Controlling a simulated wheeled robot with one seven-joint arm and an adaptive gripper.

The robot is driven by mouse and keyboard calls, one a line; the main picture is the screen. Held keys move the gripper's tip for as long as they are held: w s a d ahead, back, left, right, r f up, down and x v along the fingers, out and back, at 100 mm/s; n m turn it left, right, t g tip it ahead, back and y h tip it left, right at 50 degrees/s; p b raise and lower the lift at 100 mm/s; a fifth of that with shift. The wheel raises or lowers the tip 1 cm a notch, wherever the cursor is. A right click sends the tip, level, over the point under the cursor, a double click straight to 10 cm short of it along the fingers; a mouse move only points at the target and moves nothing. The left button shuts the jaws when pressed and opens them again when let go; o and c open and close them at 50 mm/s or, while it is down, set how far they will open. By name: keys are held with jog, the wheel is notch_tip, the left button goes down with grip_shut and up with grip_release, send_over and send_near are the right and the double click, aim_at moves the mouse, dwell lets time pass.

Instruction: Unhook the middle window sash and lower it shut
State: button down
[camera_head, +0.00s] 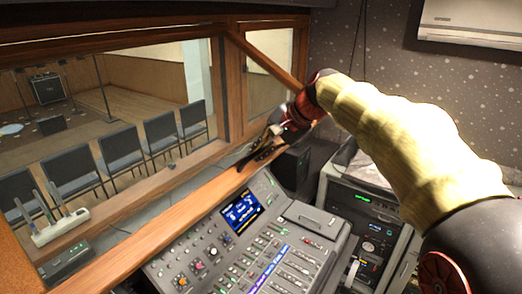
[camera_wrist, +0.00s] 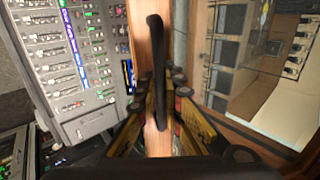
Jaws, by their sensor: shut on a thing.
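My gripper (camera_head: 262,152) is at the end of my outstretched arm, over the wooden rail in front of the window. In the wrist view my gripper (camera_wrist: 162,100) is shut on a long black handle (camera_wrist: 156,38), which lies along the wooden rail (camera_wrist: 138,30). The same wooden rail (camera_head: 170,215) runs diagonally across the head view, between the window and the mixing desk. A large wood-framed window (camera_head: 110,110) is at left, with a narrower pane (camera_head: 268,80) beside it. I cannot tell which part is the middle sash, and no hook is clearly visible.
The mixing desk (camera_head: 255,245) with a lit screen stands just below the rail. Equipment racks (camera_head: 370,225) stand to the right. A white power strip (camera_head: 60,227) lies at left. Several chairs (camera_head: 120,150) are beyond the glass.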

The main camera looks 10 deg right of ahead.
jog(key=b+x, duration=0.5)
jog(key=x, duration=2.8)
jog(key=shift+f, duration=0.4)
dwell(1.2)
jog(key=c, duration=2.1)
grip_release()
jog(key=shift+d+r, duration=0.1)
jog(key=o, duration=0.5)
jog(key=shift+w+r, duration=0.1)
jog(key=shift+r, duration=0.05)
jog(key=shift+c, duration=0.2)
